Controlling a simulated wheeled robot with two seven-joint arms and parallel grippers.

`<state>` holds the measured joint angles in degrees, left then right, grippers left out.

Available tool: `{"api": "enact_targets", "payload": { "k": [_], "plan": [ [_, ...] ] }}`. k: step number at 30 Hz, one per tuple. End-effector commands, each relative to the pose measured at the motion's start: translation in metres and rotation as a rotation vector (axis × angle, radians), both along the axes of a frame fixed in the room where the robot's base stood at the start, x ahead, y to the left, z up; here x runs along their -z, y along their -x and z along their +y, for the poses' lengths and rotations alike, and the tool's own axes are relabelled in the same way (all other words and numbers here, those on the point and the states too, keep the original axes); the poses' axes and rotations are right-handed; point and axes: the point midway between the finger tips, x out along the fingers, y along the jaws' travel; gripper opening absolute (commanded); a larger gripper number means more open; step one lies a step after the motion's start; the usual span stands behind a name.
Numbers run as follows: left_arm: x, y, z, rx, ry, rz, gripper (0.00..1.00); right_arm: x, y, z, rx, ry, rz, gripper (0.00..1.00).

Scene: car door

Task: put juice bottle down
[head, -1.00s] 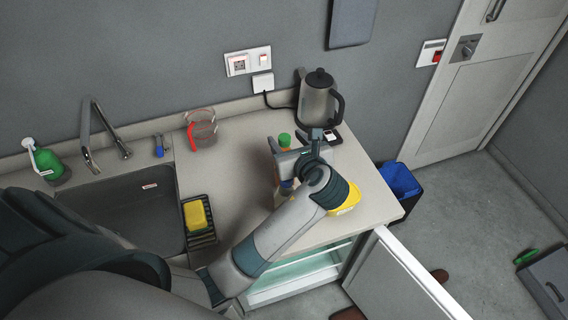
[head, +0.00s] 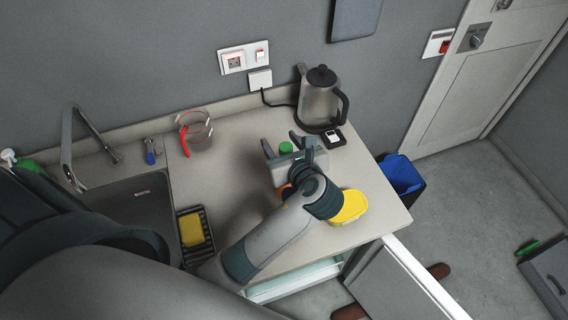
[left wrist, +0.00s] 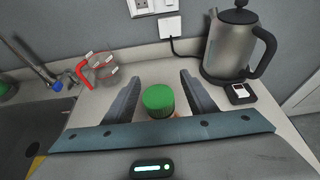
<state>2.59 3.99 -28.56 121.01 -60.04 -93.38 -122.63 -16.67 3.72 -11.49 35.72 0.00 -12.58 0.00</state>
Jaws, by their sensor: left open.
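The juice bottle (head: 286,147) stands on the counter, mostly hidden behind my left gripper in the head view; its green cap shows. In the left wrist view the green cap (left wrist: 158,100) is between the two fingers, with a gap on each side. My left gripper (head: 282,142) is open around the bottle and apart from it. It also shows in the left wrist view (left wrist: 160,85). My right gripper is not in view.
A kettle (head: 319,99) stands behind, right of the bottle. A yellow container (head: 350,207) is near the counter's right front. A glass jug with a red handle (head: 196,132) is left, beside the sink (head: 128,207). An open cabinet door (head: 405,285) is below.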

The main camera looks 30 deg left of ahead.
Motion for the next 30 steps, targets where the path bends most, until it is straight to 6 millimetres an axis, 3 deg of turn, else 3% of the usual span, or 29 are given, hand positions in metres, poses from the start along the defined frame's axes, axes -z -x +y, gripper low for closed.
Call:
{"api": "enact_targets", "payload": {
  "k": [17, 24, 30],
  "plan": [
    [0.001, 0.003, -0.001, 0.0, 0.0, -0.001, 0.51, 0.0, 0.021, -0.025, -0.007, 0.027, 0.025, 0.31],
    [0.001, 0.003, -0.001, 0.0, 0.0, -0.001, 0.0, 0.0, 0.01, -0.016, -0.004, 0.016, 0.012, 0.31],
    [0.001, 0.002, -0.001, 0.0, 0.0, -0.001, 0.0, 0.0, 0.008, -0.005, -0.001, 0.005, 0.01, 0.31]
  ]
}}
